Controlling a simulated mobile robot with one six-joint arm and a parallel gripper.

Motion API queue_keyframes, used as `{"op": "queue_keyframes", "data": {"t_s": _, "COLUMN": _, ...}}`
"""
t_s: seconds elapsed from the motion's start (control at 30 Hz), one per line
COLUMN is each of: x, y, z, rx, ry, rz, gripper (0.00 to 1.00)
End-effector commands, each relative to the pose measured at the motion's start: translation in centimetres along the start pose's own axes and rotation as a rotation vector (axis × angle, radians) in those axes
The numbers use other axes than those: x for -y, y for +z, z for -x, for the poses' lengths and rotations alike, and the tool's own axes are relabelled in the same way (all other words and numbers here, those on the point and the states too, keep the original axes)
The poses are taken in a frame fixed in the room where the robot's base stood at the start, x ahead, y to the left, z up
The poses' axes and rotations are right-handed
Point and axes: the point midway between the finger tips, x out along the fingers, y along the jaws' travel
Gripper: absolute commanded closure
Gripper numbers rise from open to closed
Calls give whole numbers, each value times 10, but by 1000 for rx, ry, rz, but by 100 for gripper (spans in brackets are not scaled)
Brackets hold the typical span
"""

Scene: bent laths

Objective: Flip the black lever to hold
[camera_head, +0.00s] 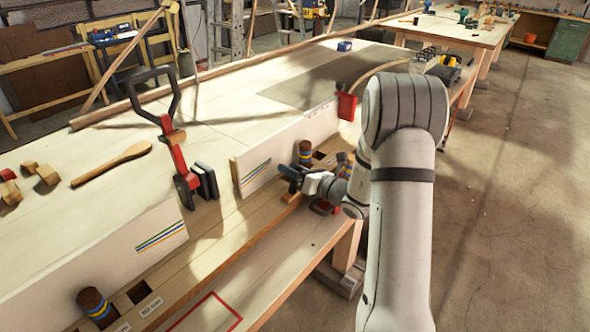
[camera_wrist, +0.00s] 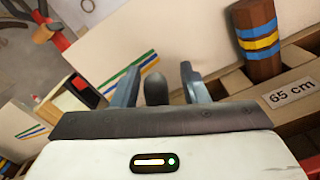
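A dark, rounded knob (camera_wrist: 155,88), which looks like the end of the black lever, stands between my gripper's fingers in the wrist view. My gripper (camera_wrist: 158,85) is open, with a gap on each side of the knob. In the head view my gripper (camera_head: 290,180) is low over the slotted rail at the bench's front edge, pointing left. The lever's lower part and pivot are hidden by my gripper, so its setting cannot be told. A taller red upright with a black loop handle (camera_head: 155,90) stands farther left on the bench.
A brown peg with blue and yellow bands (camera_wrist: 257,40) stands beside a "65 cm" label (camera_wrist: 291,93), close right of my gripper. White striped boards (camera_head: 258,172) stand behind the rail. Two dark blocks (camera_head: 205,180) and a wooden spoon (camera_head: 112,164) are left.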

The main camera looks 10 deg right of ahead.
Motion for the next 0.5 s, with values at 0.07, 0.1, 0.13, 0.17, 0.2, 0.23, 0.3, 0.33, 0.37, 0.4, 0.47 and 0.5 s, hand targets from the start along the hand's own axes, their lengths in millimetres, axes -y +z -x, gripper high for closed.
{"op": "queue_keyframes", "data": {"t_s": 0.07, "x": 0, "y": 0, "z": 3, "rx": 1, "ry": 0, "rz": 0, "gripper": 60}}
{"op": "queue_keyframes", "data": {"t_s": 0.1, "x": 1, "y": 0, "z": 6, "rx": 1, "ry": -1, "rz": 0, "gripper": 60}}
{"op": "queue_keyframes", "data": {"t_s": 0.13, "x": 1, "y": 0, "z": 10, "rx": 2, "ry": -2, "rz": 1, "gripper": 60}}
{"op": "queue_keyframes", "data": {"t_s": 0.17, "x": 1, "y": 0, "z": 14, "rx": 2, "ry": -2, "rz": 1, "gripper": 60}}
{"op": "queue_keyframes", "data": {"t_s": 0.2, "x": 1, "y": 0, "z": 20, "rx": 2, "ry": -2, "rz": 1, "gripper": 60}}
{"op": "queue_keyframes", "data": {"t_s": 0.23, "x": 2, "y": 0, "z": 26, "rx": 2, "ry": -4, "rz": 1, "gripper": 60}}
{"op": "queue_keyframes", "data": {"t_s": 0.3, "x": 2, "y": 0, "z": 38, "rx": 2, "ry": -4, "rz": 1, "gripper": 60}}
{"op": "queue_keyframes", "data": {"t_s": 0.33, "x": 2, "y": 0, "z": 44, "rx": 3, "ry": -4, "rz": 0, "gripper": 60}}
{"op": "queue_keyframes", "data": {"t_s": 0.37, "x": 2, "y": 0, "z": 49, "rx": 3, "ry": -4, "rz": 0, "gripper": 60}}
{"op": "queue_keyframes", "data": {"t_s": 0.4, "x": 2, "y": 0, "z": 55, "rx": 2, "ry": -4, "rz": 1, "gripper": 60}}
{"op": "queue_keyframes", "data": {"t_s": 0.47, "x": 2, "y": 0, "z": 63, "rx": 1, "ry": -4, "rz": 0, "gripper": 60}}
{"op": "queue_keyframes", "data": {"t_s": 0.5, "x": 2, "y": 0, "z": 68, "rx": 1, "ry": -4, "rz": 0, "gripper": 60}}
